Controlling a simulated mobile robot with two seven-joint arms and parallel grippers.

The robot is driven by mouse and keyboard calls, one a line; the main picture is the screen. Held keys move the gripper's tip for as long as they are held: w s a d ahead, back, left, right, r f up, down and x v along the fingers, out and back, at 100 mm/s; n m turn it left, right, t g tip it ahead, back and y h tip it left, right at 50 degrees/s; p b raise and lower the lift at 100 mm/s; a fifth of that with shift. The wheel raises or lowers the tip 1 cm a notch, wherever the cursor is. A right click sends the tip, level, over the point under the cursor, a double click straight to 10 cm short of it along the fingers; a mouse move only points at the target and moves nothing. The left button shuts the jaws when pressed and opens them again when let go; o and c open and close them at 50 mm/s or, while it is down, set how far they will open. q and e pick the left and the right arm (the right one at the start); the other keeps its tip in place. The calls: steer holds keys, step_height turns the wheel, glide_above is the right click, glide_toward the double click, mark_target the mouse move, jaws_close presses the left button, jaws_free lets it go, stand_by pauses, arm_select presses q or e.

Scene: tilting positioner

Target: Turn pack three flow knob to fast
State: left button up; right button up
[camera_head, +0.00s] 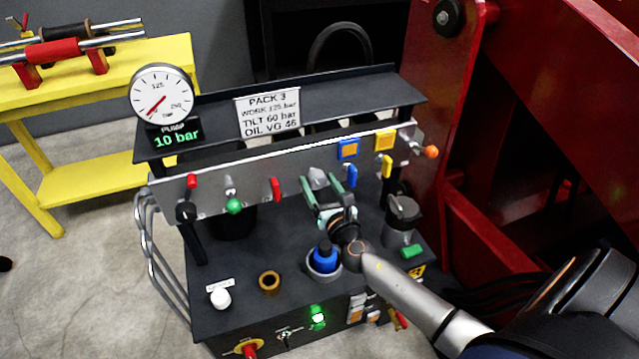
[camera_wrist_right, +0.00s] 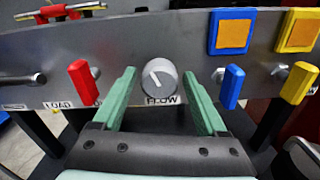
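The flow knob (camera_wrist_right: 160,78) is a round grey knob on the panel front, above a FLOW label (camera_wrist_right: 162,100) that is partly covered. Its dark pointer mark slants to the upper left in the right wrist view. In the head view the grey knob (camera_head: 318,177) shows at the end of my right gripper (camera_head: 321,186). The right gripper's green fingers are open, one on each side of the knob, with gaps visible in the wrist view (camera_wrist_right: 157,82). I cannot tell how far the tips reach along it. The PACK 3 sign (camera_head: 267,112) stands above the panel. My left gripper is out of view.
A red lever (camera_wrist_right: 84,82) sits left of the knob, and blue (camera_wrist_right: 231,87) and yellow (camera_wrist_right: 299,82) levers sit right, close to the fingers. The gauge (camera_head: 161,94) has a 10 bar display. A blue-capped filler (camera_head: 325,258) stands below my gripper. Red steelwork (camera_head: 560,90) rises at right.

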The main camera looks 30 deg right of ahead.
steer(key=c, duration=1.1)
